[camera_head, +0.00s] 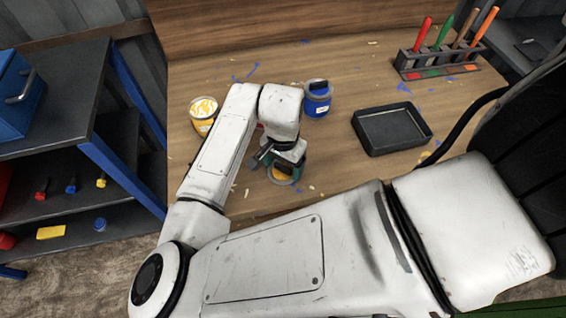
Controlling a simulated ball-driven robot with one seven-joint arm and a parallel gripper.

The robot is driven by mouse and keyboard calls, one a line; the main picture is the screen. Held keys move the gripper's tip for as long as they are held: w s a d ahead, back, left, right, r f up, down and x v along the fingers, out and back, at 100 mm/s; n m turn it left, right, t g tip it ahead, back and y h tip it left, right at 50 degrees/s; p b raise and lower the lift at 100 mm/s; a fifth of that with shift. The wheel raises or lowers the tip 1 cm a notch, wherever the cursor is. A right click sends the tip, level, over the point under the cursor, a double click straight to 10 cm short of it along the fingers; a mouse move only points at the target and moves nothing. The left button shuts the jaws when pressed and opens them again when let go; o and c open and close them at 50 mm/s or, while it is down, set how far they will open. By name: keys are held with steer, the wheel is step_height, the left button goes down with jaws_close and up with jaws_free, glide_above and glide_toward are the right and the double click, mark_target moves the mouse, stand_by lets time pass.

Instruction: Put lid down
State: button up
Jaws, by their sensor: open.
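My gripper (287,171) is low over the workbench (330,180), near its front edge. It is open. A can with yellow and white contents (203,108) stands open to the left of my arm. A blue can (317,98) stands upright behind my gripper. Something red shows beside my wrist, mostly hidden by my arm.
A black tray (391,129) lies to the right. A rack (437,66) with several coloured-handled tools stands at the back right. Blue and pale scraps litter the bench. A shelf unit (75,100) with a blue box (18,92) stands at the left. The bench between blue can and tray is clear.

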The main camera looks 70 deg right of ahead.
mark_target(283, 167)
step_height(283, 167, up, 12)
steer(key=shift+r, duration=0.15)
stand_by(0.4)
stand_by(0.5)
